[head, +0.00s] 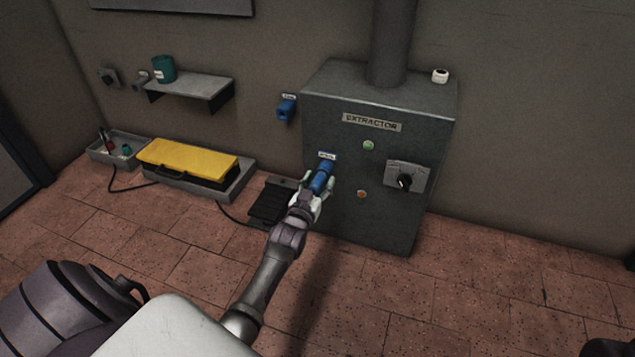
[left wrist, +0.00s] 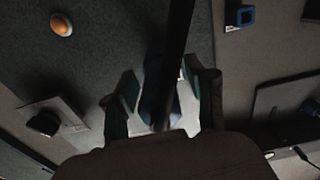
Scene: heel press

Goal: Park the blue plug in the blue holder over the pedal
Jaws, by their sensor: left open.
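The blue plug (head: 322,178) sits tilted against the front of the grey extractor box, under a small white label. My left gripper (head: 318,188) is open, with its fingers on either side of the plug. In the left wrist view the plug (left wrist: 156,92) shows dimly between the open fingers (left wrist: 165,95), partly behind a black bar or cable. I cannot tell whether the fingers touch it. The blue holder (head: 286,108) is on the wall left of the extractor, above the black pedal (head: 268,203). A blue square-rimmed piece (left wrist: 240,17) shows in the left wrist view.
The extractor (head: 330,120) has a green light, an orange light (head: 361,194) and a switch panel (head: 408,177). A yellow-topped unit (head: 188,160), a grey tray (head: 100,152) and a wall shelf (head: 200,85) are at left. The floor right of the extractor is clear.

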